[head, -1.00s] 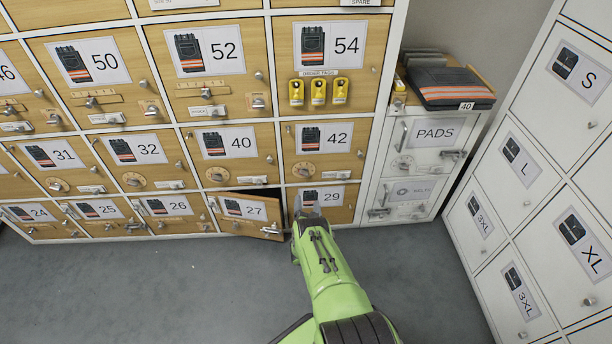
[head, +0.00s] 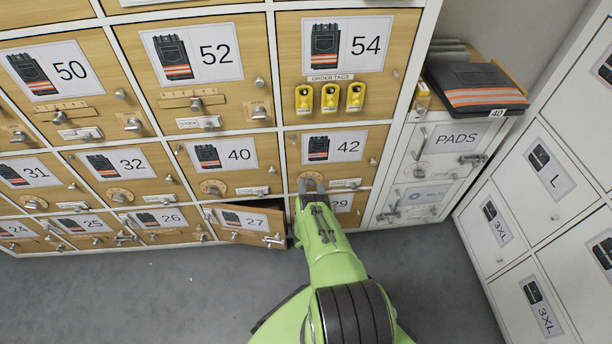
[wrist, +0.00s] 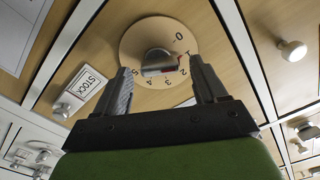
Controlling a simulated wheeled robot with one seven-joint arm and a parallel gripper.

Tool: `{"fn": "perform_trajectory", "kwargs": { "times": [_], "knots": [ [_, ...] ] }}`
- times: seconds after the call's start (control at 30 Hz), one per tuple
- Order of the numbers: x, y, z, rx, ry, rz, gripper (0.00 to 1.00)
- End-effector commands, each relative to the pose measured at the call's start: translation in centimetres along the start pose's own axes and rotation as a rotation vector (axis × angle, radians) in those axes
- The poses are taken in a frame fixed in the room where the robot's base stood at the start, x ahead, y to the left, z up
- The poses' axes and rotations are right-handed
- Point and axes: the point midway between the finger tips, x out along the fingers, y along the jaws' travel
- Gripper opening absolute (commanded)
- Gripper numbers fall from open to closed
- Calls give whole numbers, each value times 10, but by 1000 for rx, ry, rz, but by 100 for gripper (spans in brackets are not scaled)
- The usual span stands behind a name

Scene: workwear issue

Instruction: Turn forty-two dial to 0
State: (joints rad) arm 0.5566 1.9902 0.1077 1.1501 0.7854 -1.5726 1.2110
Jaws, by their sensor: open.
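The forty-two dial is a round tan disc (wrist: 136,42) with printed numbers and a grey knob (wrist: 158,62) at its centre, seen in the wrist view. A red mark on the knob points to the right side of the scale, near 1 or 2; the exact number is hard to read. The 0 is at the upper right. My gripper (wrist: 160,68) is open, with one finger on each side of the knob; contact cannot be told. In the head view my gripper (head: 311,184) covers most of the dial, below the 42 label (head: 335,146).
The door of locker 27 (head: 243,226) stands ajar just left of my arm. A STOCK tag holder (wrist: 85,86) is left of the dial, and a round door knob (wrist: 292,50) is right. Yellow order tags (head: 329,98) hang above. Grey floor is clear in front.

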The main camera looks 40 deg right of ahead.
Motion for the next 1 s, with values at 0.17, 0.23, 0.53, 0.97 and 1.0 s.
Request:
{"fn": "perform_trajectory", "kwargs": {
  "times": [0.17,0.23,0.53,0.97,1.0],
  "knots": [
    [-2,2,-1,0,-1,1,71],
    [-2,2,-1,0,0,1,71],
    [-2,2,-1,0,0,1,39],
    [-2,1,-1,-33,0,1,15],
    [-2,1,-1,-47,0,0,15]
  ]
}}
